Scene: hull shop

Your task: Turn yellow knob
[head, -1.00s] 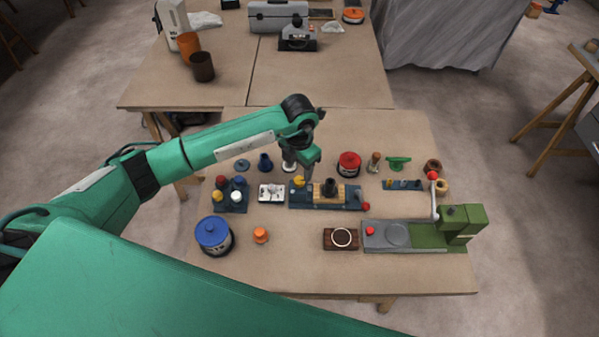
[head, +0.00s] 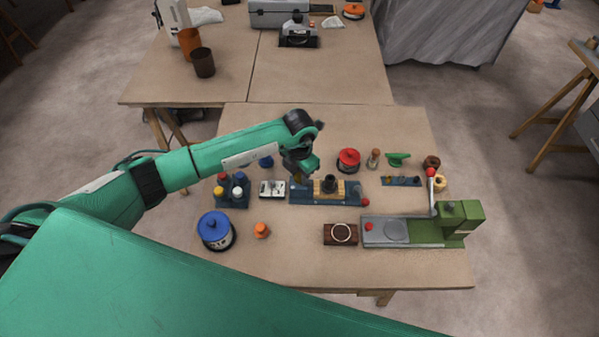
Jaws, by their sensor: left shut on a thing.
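The blue base plate (head: 346,203) lies mid-table and carries a wooden block with a dark round post (head: 330,183). The yellow knob (head: 296,179) sits at the left end of this plate and is mostly hidden by my left gripper. My left gripper (head: 299,176) points down at that end, shut on the yellow knob. My right gripper is not in view.
Left of the plate are a white switch box (head: 271,189) and a rack of coloured bottles (head: 233,192). A red tin (head: 348,160) stands behind. In front are a blue-lidded tin (head: 215,231), an orange piece (head: 262,230) and a green machine (head: 461,222).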

